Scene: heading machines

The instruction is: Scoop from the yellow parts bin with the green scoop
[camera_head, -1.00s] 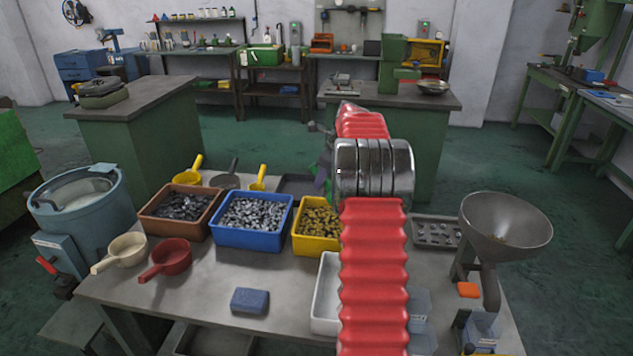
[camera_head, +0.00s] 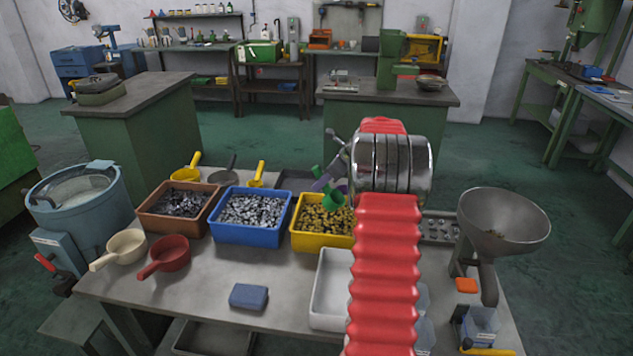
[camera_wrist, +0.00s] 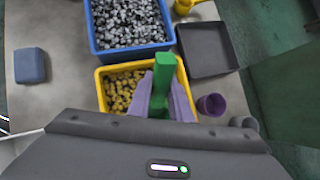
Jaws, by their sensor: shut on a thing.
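The yellow parts bin (camera_head: 310,242) stands on the table, filled with small brass-coloured parts (camera_head: 325,217). My gripper (camera_head: 325,178), with purple fingers, is shut on the green scoop (camera_head: 334,200). The scoop's bowl shows above or at the back part of the yellow bin; I cannot tell whether it touches the parts. In the wrist view, the scoop's green handle (camera_wrist: 163,72) stands between the fingers (camera_wrist: 160,100), in front of the yellow bin (camera_wrist: 101,86). The bowl is hidden there. My red-sleeved arm hides the bin's right side in the head view.
A blue bin (camera_head: 246,236) and a brown bin (camera_head: 170,224) stand left of the yellow one. A white tray (camera_head: 325,322) lies in front. A metal funnel (camera_head: 503,222) stands at right. The dark tray (camera_wrist: 208,72) behind looks empty. A purple cup-like thing (camera_wrist: 212,104) stands nearby.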

